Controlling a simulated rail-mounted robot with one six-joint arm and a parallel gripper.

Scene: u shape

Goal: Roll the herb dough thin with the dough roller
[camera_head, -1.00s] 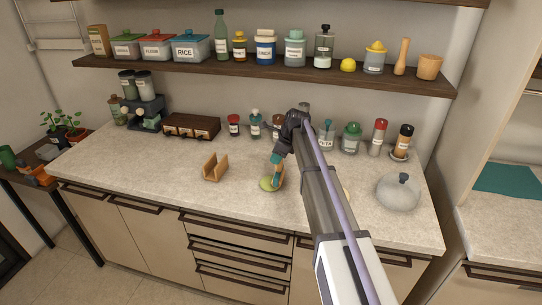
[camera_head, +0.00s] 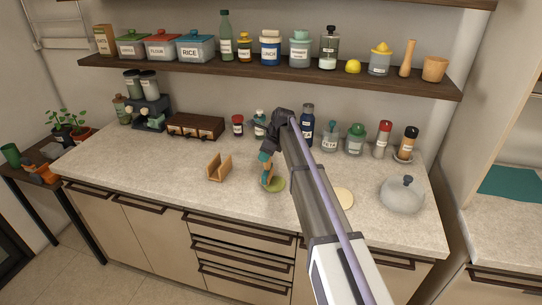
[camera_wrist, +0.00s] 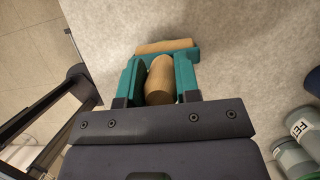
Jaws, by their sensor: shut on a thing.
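The herb dough (camera_head: 279,185) is a small, flat green round on the counter in the head view, partly covered by the roller and gripper. My gripper (camera_head: 267,158) points down over its left part. In the wrist view, its teal fingers (camera_wrist: 160,80) are shut on the wooden handle of the dough roller (camera_wrist: 160,82). The roller's barrel (camera_wrist: 166,46) lies crosswise beyond the fingertips. The roller also shows low at the dough's left side in the head view (camera_head: 266,181); I cannot tell whether it touches the dough. The dough is not visible in the wrist view.
A wooden cradle (camera_head: 219,170) stands left of the dough. A pale round (camera_head: 344,198) and a grey domed lid (camera_head: 403,195) are to the right. Jars, bottles and a dark brown drawer box (camera_head: 195,126) line the back. The front left counter is clear.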

